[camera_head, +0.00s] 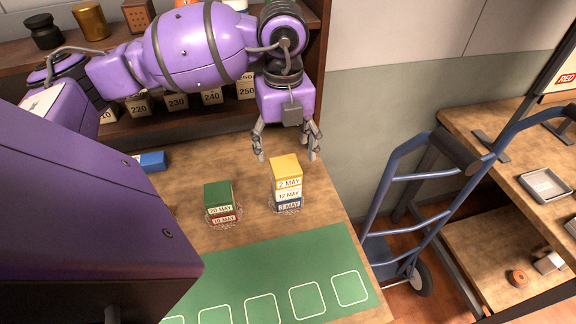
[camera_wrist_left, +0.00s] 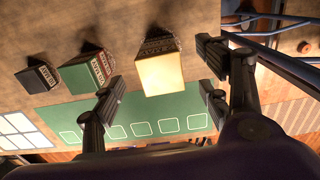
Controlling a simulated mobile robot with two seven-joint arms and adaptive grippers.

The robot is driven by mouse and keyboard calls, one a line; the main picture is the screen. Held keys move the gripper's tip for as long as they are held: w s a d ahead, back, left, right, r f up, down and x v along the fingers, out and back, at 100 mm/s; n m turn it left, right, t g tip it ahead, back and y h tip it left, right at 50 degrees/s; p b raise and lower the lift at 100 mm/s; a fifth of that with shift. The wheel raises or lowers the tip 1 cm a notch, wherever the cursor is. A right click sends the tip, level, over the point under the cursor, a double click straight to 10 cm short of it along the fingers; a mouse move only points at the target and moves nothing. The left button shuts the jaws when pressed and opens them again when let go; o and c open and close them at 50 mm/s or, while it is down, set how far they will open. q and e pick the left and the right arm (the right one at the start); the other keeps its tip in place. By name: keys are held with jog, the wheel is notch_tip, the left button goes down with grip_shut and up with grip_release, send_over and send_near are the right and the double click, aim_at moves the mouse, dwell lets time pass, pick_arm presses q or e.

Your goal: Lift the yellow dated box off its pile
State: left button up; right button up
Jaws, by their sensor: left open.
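The yellow dated box (camera_head: 286,172), labelled "2 MAY", is the top of a pile on the table. Under it are a white box (camera_head: 288,193) labelled "12 MAY" and a blue box (camera_head: 288,205) labelled "3 MAY", standing on a round patterned mat. My left gripper (camera_head: 286,146) is open and empty, just above and behind the yellow box, pointing down. In the left wrist view the yellow top (camera_wrist_left: 160,74) shows beyond and between the open fingers (camera_wrist_left: 160,98), apart from them. My right gripper is not in view.
A second pile with a green box (camera_head: 217,193) on top stands to the left. A green mat (camera_head: 275,270) with white outlined squares lies in front. A blue box (camera_head: 152,161) sits further left. A blue hand truck (camera_head: 405,225) stands right of the table. Shelves rise behind.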

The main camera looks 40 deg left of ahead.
aim_at(285, 163)
pick_arm(q)
jog(key=f, duration=0.5)
jog(key=shift+s+d+p, duration=0.2)
jog(key=shift+s+p, duration=0.1)
jog(key=c, duration=1.3)
